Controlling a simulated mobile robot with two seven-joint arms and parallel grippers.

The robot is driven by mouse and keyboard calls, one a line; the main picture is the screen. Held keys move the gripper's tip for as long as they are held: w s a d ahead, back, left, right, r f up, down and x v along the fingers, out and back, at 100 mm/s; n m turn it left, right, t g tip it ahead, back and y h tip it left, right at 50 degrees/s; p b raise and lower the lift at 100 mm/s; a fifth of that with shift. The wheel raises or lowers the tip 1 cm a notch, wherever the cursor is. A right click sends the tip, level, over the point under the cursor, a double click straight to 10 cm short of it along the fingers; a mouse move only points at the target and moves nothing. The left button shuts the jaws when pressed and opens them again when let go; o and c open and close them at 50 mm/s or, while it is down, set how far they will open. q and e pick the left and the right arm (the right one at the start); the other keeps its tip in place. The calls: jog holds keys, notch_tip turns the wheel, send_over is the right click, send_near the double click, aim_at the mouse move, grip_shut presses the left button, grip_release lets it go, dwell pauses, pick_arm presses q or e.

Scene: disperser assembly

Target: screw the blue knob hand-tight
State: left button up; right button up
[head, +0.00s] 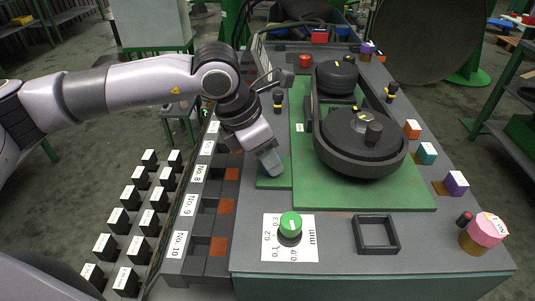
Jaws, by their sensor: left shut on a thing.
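My left gripper (272,166) points down over a small green block (267,182) at the left edge of the green base plate (360,192). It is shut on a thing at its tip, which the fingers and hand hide. I make out no blue knob clearly in the head view. The black round disperser body (359,142) stands on the plate to the right of the gripper, apart from it. My right gripper is not in view.
A green dial knob (290,224) sits on a white scale card in front of the gripper. A black square frame (376,234) and a pink knob (486,229) are at front right. Coloured cubes line the right edge. Numbered slots and several black blocks are at left.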

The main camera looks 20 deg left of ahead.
pick_arm(q)
jog(key=shift+w+f+m+g+h+b, duration=0.1)
jog(key=shift+m+g+h+b, duration=0.2)
jog(key=shift+m+b, duration=0.65)
jog(key=shift+m+g, duration=0.4)
jog(key=shift+m, duration=0.65)
jog(key=m+g+b, duration=0.1)
jog(key=m, duration=0.1)
jog(key=shift+w+m+h, duration=0.15)
jog(key=shift+m+h, duration=0.15)
jog(key=shift+m, duration=0.1)
jog(key=m+g, duration=0.1)
jog(key=m, duration=0.1)
jog(key=shift+w+m+b, duration=0.1)
jog(key=shift+m+b, duration=0.25)
jog(key=shift+m, duration=0.05)
jog(key=m+g, duration=0.1)
jog(key=m, duration=0.2)
jog(key=m+g+y, duration=0.1)
jog(key=m, duration=0.2)
jog(key=shift+w+b, duration=0.15)
jog(key=shift+b, duration=0.2)
jog(key=m+y, duration=0.1)
jog(key=m, duration=0.2)
jog(key=m+g, duration=0.1)
jog(key=m, duration=0.1)
jog(key=shift+w+d+r+m+y, duration=0.1)
jog(key=shift+d+r+m+y, duration=0.1)
jog(key=shift+m+y, duration=0.2)
jog(key=shift+g, duration=0.3)
